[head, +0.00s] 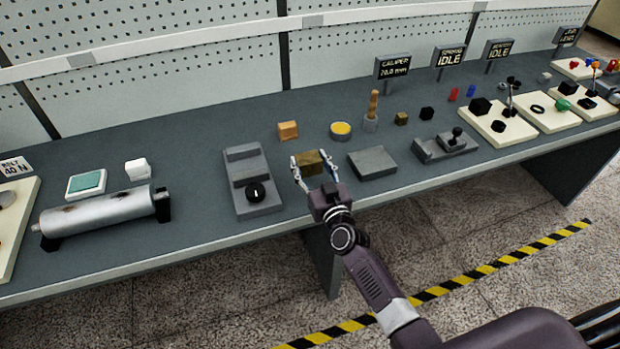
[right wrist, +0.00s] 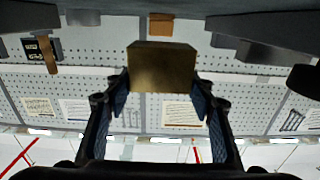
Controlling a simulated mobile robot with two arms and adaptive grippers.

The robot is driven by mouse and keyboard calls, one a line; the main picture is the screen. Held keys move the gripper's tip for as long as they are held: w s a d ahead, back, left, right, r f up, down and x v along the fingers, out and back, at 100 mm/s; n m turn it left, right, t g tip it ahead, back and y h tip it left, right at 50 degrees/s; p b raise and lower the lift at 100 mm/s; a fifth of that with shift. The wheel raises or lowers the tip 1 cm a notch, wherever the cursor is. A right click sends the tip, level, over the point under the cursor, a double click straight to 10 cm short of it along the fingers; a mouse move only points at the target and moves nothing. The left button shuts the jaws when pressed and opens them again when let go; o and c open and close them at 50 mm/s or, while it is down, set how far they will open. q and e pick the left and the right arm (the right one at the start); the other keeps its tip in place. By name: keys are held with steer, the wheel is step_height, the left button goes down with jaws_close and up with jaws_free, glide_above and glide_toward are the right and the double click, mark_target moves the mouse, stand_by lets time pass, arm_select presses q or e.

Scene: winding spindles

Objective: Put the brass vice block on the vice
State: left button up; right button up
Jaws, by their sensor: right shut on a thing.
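The brass vice block (head: 308,163) is a dull gold-brown block between the fingers of my right gripper (head: 312,168). In the right wrist view the block (right wrist: 162,70) sits at the fingertips, and the gripper (right wrist: 163,95) is shut on it. In the head view the block appears over the bench, between a grey fixture with raised parts and a black knob (head: 252,178), which looks like the vice, and a flat grey plate (head: 372,162). Its exact height above the bench is hard to tell. My left gripper is not in view.
An orange-brown block (head: 288,130) and a yellow-topped round tin (head: 340,130) stand behind the gripper. A grey fixture with a black lever (head: 446,147) is to the right. A metal cylinder (head: 98,214) lies at left. Bare bench (head: 205,165) shows left of the knobbed fixture.

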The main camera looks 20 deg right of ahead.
mark_target(311, 175)
steer(key=shift+f+b, duration=1.8)
steer(key=shift+b, duration=0.05)
steer(key=shift+f, duration=0.15)
steer(key=o, duration=1.8)
steer(key=shift+f, duration=0.1)
steer(key=shift+c, duration=0.2)
